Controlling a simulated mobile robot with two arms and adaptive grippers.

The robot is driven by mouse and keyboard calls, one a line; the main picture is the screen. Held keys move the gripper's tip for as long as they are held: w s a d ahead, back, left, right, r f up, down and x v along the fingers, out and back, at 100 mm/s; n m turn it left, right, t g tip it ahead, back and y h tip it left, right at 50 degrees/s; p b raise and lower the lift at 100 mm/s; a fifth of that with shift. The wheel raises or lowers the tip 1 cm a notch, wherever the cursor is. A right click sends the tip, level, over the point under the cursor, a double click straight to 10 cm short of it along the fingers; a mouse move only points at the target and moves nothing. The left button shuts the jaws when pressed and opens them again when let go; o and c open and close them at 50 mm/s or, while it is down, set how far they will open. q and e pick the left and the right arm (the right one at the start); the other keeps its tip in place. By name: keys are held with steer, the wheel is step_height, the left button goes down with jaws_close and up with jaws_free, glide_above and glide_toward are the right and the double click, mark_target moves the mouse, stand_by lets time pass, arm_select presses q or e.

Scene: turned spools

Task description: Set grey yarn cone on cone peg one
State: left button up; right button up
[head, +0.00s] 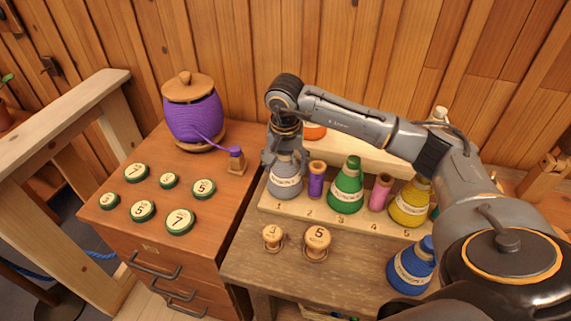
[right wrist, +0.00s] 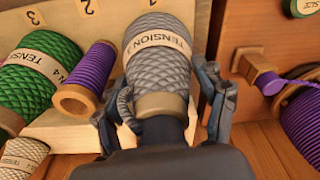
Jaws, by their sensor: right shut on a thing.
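The grey yarn cone (head: 286,182) stands about upright at position 1, the left end of the pale wooden rack (head: 330,217). In the right wrist view the grey yarn cone (right wrist: 157,55) shows its crosshatched yarn, a "TENSION" band and a wooden end. My right gripper (head: 283,155) comes down from above and is shut on the cone's top. In the right wrist view my right gripper (right wrist: 165,105) has a finger on each side of it. Cone peg one is hidden; I cannot tell whether the cone is fully seated. My left gripper is not in view.
A purple spool (head: 316,180), green cone (head: 346,186), pink spool (head: 380,193) and yellow cone (head: 409,204) fill the rack rightward. A blue cone (head: 411,268) and two small wooden spools stand in front. A purple yarn jar (head: 193,115) stands left on the drawer cabinet.

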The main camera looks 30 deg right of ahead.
steer(key=shift+f, duration=0.35)
steer(key=o, duration=1.3)
steer(key=shift+c, duration=0.2)
steer(key=shift+s+a+r+p, duration=0.2)
steer(key=shift+r+p, duration=0.9)
steer(key=shift+r, duration=0.75)
steer(key=shift+s+a+r+p, duration=0.1)
steer(key=shift+s+r+p, duration=0.1)
steer(key=shift+r+p, duration=1.25)
steer(key=shift+s+a+r+p, duration=0.15)
steer(key=shift+r+p, duration=0.55)
steer(key=shift+r, duration=1.55)
steer(key=shift+s+f, duration=0.15)
